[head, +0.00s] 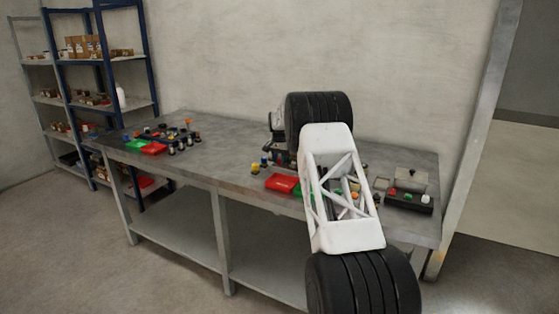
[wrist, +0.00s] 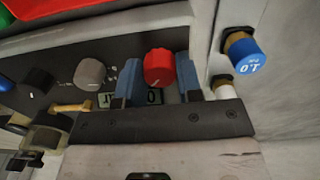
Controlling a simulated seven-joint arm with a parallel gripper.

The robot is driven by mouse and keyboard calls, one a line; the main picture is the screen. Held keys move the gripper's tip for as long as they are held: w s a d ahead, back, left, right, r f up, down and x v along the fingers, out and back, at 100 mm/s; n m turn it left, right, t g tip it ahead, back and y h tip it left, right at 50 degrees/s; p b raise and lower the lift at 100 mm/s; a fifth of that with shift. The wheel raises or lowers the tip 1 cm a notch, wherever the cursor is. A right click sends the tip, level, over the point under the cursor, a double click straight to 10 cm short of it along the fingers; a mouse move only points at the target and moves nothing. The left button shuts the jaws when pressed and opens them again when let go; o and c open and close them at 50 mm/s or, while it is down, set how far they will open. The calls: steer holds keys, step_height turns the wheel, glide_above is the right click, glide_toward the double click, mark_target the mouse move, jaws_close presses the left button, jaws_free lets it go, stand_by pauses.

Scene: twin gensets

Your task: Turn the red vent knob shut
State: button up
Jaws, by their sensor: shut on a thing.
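In the wrist view the red vent knob (wrist: 158,67) stands on a dark panel, between the two blue fingers of my gripper (wrist: 158,76). One finger is on its left and one on its right, and the gripper is shut on it. Printed marks and a small light label show beside the knob, partly hidden by the fingers. How far the knob is turned I cannot tell. In the head view my own arm covers the gripper and the red knob.
In the wrist view a grey knob (wrist: 90,73) and a brass fitting (wrist: 72,107) lie left of the fingers. A blue-capped fitting (wrist: 243,51) stands close on the right. The grey workbench (head: 225,170) holds another set of parts (head: 165,138) at its left.

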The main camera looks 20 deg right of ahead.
steer(key=m, duration=0.4)
steer(key=shift+m, duration=0.4)
steer(key=shift+r, duration=0.1)
steer(key=o, duration=0.9)
steer(key=shift+o, duration=0.2)
steer(key=shift+r, duration=3.8)
steer(key=shift+r, duration=0.15)
